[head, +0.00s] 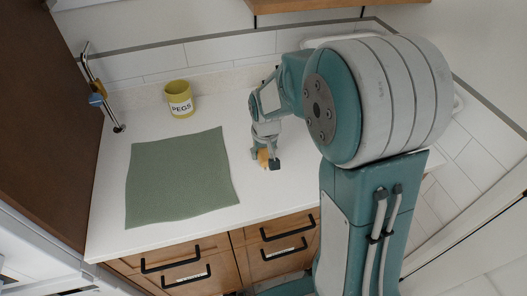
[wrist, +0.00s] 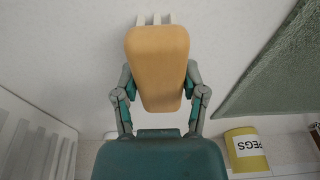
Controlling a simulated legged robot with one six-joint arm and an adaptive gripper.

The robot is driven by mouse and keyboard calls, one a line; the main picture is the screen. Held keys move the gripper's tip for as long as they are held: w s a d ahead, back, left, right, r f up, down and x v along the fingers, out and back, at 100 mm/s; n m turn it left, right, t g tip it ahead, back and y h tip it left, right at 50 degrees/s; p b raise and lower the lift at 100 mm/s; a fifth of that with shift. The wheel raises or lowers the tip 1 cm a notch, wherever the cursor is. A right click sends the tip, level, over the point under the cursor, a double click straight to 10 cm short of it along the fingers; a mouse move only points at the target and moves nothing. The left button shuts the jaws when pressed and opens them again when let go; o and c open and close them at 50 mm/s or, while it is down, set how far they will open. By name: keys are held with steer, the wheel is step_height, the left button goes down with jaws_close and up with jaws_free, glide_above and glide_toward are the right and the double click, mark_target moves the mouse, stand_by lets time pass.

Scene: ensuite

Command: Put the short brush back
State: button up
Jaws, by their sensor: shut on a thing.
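My gripper (head: 266,163) is over the white counter, right of the green mat. It is shut on the short brush (head: 263,157), of which only a small tan part shows in the head view. In the wrist view the brush (wrist: 158,65) is a tan wooden block between the two fingers, with white bristle tufts at its far end. Whether the bristles touch the counter I cannot tell.
A green mat (head: 180,175) lies on the counter (head: 222,118). A yellow pot (head: 179,98) marked PEGS stands behind it. A metal rail with a blue and tan item (head: 97,96) is at left. Drawers (head: 185,265) are below the front edge. A white ribbed object (wrist: 35,135) shows in the wrist view.

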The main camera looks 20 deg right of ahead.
mark_target(265, 155)
steer(key=o, duration=1.1)
steer(key=r, duration=0.3)
steer(key=s+r, duration=0.1)
steer(key=r, duration=0.6)
steer(key=shift+s+r, duration=0.25)
steer(key=shift+r, duration=0.1)
steer(key=s+r+t, duration=0.2)
steer(key=s+r, duration=0.1)
steer(key=s, duration=0.6)
steer(key=s+r+t, duration=0.2)
steer(key=s+r, duration=0.1)
steer(key=s, duration=0.7)
steer(key=shift+s+r, duration=0.25)
steer(key=shift+r, duration=0.05)
